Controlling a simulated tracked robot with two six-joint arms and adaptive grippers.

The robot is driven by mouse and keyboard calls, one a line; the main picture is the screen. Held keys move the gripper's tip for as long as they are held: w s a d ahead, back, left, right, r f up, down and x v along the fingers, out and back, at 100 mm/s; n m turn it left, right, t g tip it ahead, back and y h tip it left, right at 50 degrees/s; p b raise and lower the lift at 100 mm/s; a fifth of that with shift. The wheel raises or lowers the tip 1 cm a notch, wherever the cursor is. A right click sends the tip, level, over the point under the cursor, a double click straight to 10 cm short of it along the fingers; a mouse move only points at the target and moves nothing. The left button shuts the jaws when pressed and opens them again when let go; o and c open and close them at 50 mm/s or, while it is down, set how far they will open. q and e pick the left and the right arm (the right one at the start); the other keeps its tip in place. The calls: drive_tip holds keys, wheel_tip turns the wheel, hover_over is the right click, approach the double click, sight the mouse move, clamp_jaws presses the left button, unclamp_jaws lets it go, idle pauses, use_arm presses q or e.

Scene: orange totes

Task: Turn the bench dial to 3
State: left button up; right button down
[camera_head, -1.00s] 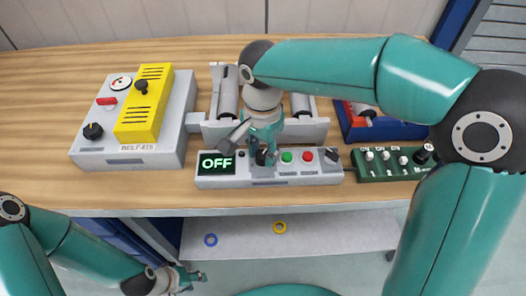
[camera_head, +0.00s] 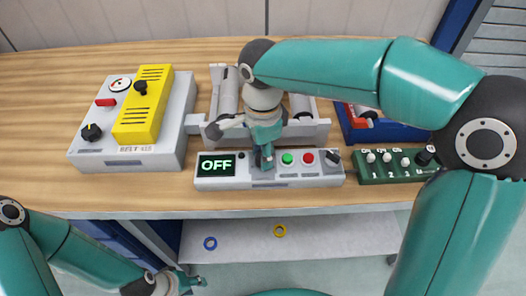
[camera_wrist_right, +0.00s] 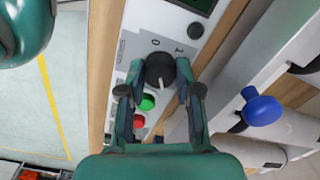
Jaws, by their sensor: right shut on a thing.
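The bench control panel (camera_head: 325,181) is a long light-grey box near the front edge of the bench. Its display (camera_head: 217,165) reads OFF in green. My right gripper (camera_head: 264,161) reaches down onto the panel from above and hides the dial in the head view. In the right wrist view the black dial (camera_wrist_right: 160,68) sits between the two fingers of the right gripper (camera_wrist_right: 160,93), which is shut on it. The marks 0 and 1 show beside the dial; a 3 cannot be seen. My left gripper (camera_head: 188,284) is low at the left, below the bench, away from the panel.
Green (camera_head: 288,158) and red (camera_head: 308,158) buttons sit right of the dial. A grey and yellow box with its own knob (camera_head: 91,132) stands at left. A green switch box (camera_head: 390,175) is at right. Rollers (camera_head: 228,95) stand behind the panel.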

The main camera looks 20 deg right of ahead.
drive_tip(key=shift+w+r, duration=0.1)
drive_tip(key=shift+r, duration=0.05)
drive_tip(key=c, duration=0.8)
unclamp_jaws()
wheel_tip(320, 180, up, 12)
drive_tip(key=shift+f, duration=0.15)
